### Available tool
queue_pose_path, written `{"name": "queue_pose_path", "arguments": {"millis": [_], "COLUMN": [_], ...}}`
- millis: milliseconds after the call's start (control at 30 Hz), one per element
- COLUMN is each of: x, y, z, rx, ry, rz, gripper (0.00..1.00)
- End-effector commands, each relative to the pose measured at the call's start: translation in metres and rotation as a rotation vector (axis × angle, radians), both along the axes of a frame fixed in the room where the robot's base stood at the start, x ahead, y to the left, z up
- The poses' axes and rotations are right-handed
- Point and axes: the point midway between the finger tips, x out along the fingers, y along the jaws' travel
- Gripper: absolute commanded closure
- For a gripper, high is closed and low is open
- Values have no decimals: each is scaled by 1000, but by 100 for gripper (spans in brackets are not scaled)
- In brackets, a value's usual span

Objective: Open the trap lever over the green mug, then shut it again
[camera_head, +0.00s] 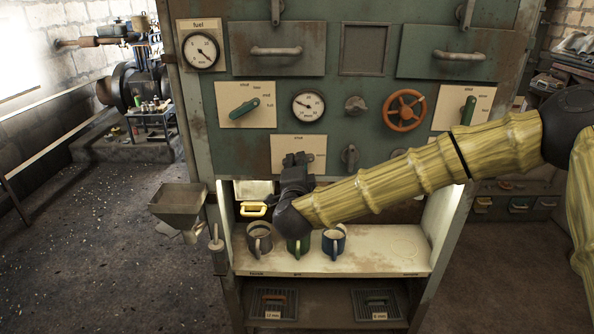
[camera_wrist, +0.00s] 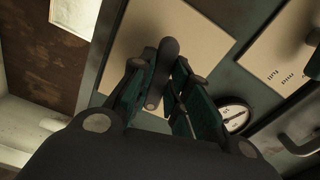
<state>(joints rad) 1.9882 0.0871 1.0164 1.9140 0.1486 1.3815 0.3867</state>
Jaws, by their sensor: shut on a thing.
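The green mug (camera_head: 305,246) stands on the lit shelf, partly hidden by my wrist, between a grey mug and a blue mug. Above it a beige plate (camera_head: 315,142) with small lettering, possibly "shut", is fixed to the cabinet front. My gripper (camera_head: 297,160) is in front of this plate. In the wrist view its fingers (camera_wrist: 163,85) are shut on a dark rounded lever (camera_wrist: 168,50), which stands out before the beige plate. In the head view my gripper hides the lever, so I cannot tell its angle there.
The grey mug (camera_head: 259,240) and blue mug (camera_head: 334,241) stand close beside the green one. A yellow handle (camera_head: 253,209) is behind them. A red handwheel (camera_head: 404,110) and gauge (camera_head: 308,105) are higher up. A hopper (camera_head: 178,203) juts out at left. The shelf's right side is clear.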

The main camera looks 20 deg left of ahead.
Motion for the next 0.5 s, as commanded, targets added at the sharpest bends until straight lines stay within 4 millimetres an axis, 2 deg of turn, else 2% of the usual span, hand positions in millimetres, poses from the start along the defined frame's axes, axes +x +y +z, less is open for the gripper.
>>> {"name": "queue_pose_path", "arguments": {"millis": [500], "x": [0], "y": [-1], "z": [-1], "rx": [62], "ry": [20], "rz": [-1], "gripper": [100]}}
